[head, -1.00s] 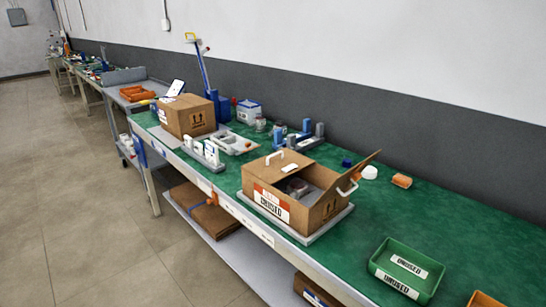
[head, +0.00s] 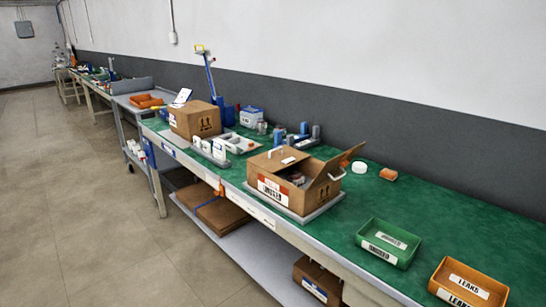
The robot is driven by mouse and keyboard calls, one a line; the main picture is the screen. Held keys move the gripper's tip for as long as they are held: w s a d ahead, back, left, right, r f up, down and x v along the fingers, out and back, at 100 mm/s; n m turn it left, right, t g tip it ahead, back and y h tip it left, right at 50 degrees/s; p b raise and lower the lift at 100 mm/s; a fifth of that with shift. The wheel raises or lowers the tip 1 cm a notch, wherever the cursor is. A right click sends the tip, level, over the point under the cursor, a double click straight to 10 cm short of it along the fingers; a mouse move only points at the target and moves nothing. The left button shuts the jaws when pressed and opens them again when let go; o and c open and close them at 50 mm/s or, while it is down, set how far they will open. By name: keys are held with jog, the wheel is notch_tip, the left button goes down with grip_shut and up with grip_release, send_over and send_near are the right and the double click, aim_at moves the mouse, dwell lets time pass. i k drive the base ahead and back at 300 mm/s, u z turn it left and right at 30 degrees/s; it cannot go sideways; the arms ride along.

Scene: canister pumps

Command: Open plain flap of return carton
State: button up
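An open cardboard carton (head: 287,193) stands on a pale grey base on the green bench, in the middle of the head view. Its front carries a red and white label. A flap on its right side (head: 337,163) stands raised, leaning outward, with a white handle near it. Dark and grey contents show in the gap between. Which flap is the plain one I cannot tell. My gripper is not in view.
A green bin (head: 388,243) and an orange bin (head: 468,284) sit at the right front. A white cap (head: 359,168) and an orange piece lie behind the carton.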

aim_at(272, 162)
jog(key=u, duration=4.75)
jog(key=i, duration=0.1)
jog(key=z, duration=3.85)
jog(key=i, duration=0.4)
jog(key=u, duration=1.5)
jog(key=i, duration=0.3)
jog(key=z, duration=0.35)
